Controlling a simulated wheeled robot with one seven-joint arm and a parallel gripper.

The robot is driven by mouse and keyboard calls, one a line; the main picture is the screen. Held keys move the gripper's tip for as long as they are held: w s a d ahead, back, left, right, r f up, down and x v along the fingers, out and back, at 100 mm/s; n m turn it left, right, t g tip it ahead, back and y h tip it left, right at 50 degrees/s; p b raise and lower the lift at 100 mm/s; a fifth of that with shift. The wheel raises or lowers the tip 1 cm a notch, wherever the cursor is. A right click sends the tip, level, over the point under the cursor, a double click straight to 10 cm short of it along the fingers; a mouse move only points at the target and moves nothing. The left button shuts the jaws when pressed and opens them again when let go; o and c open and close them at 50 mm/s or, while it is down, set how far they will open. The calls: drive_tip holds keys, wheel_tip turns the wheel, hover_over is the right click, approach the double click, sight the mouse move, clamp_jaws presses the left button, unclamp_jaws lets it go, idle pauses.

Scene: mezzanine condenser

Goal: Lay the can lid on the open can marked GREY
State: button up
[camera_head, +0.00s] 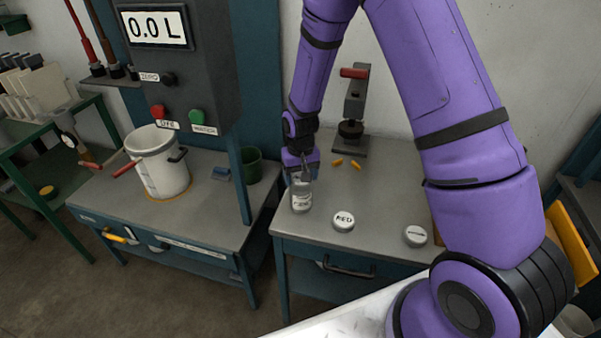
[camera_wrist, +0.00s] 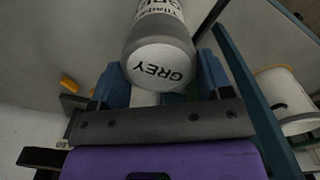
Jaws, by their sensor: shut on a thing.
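The can (camera_head: 301,201) stands upright near the left edge of the right-hand bench, with a white label on its side. In the wrist view the can (camera_wrist: 160,22) shows a grey band and label lettering that reads GREY. A pale round lid (camera_wrist: 160,68) marked GREY faces the wrist camera at the can's top end. My gripper (camera_head: 301,176) is directly above the can, and its blue fingers flank the lid in the wrist view (camera_wrist: 162,82). Whether the lid rests fully on the rim cannot be told. The fingers hide part of the can's top.
A white disc marked RED (camera_head: 344,218) and another marked white disc (camera_head: 415,235) sit to the right on the bench. A press-like stand (camera_head: 352,110) and small orange pieces (camera_head: 346,163) are behind. A white bucket (camera_head: 158,165) stands on the left bench beside a post.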

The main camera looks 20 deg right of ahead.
drive_tip(key=o, duration=1)
drive_tip(key=shift+c, duration=0.2)
wheel_tip(320, 180, up, 11)
drive_tip(key=shift+s+f, duration=0.1)
drive_tip(key=shift+f, duration=0.05)
